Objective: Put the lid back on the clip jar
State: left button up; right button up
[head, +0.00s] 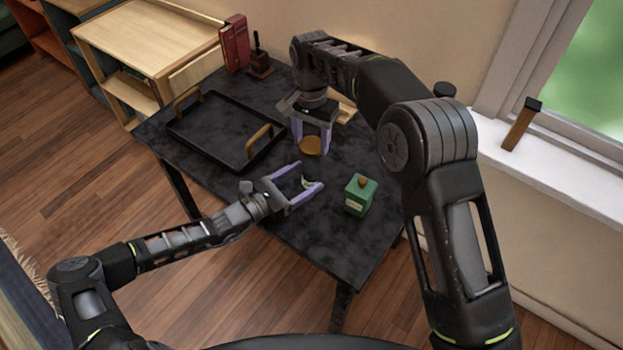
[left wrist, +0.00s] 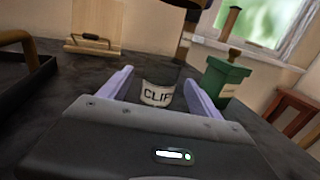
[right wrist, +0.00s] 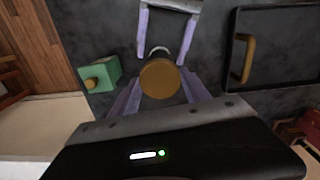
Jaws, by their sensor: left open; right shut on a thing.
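The clip jar is a clear jar with a white label reading CLIP (left wrist: 157,94). It stands on the dark table between the spread fingers of my left gripper (head: 311,175), which is open around it. I cannot tell whether either finger touches it. The round gold-brown lid (head: 311,146) is held by my right gripper (right wrist: 161,82), which is shut on it. In the right wrist view the lid (right wrist: 160,78) covers part of the jar. The lid is apart from the jar, behind it in the head view. Its exact height is hard to tell.
A green box with a brown knob (head: 360,194) stands right of the jar. A black tray with brass handles (head: 205,162) lies at the left. Red books (head: 235,43) and a wooden stand (left wrist: 93,46) are at the back. The table's front is clear.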

aim_at(304, 179)
pick_arm(q)
jog(key=shift+x, duration=1.5)
grip_shut()
